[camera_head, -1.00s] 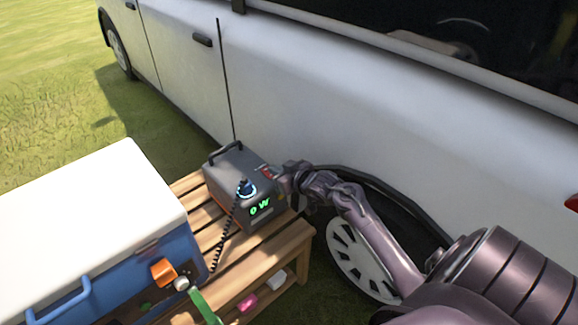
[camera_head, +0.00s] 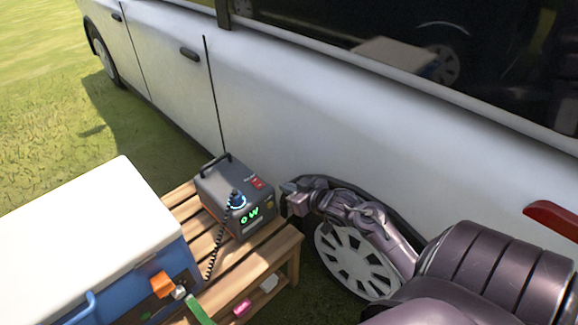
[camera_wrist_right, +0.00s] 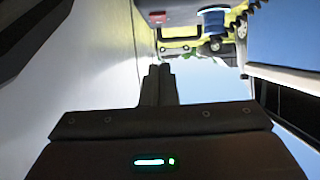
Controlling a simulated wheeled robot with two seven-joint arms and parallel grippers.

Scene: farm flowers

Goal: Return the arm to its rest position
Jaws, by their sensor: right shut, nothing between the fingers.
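My right gripper (camera_head: 290,190) is in the head view, just right of the grey power box, beside the white vehicle's side. It is empty, and its fingers show closed together in the right wrist view (camera_wrist_right: 159,72). The right arm reaches in from the lower right. The power box (camera_head: 222,190) stands on a wooden bench, with a black handle, a red switch (camera_head: 258,183), a glowing blue-ringed plug and a green "0 W" display. Part of it also shows at the top of the right wrist view (camera_wrist_right: 180,12). My left gripper is not in view.
The white vehicle (camera_head: 300,110) fills the back, with its wheel (camera_head: 355,262) behind my arm. A blue cooler with a white lid (camera_head: 90,225) is at the left of the wooden bench (camera_head: 250,262). A black coiled cord (camera_head: 215,250) runs from the plug. Grass lies at upper left.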

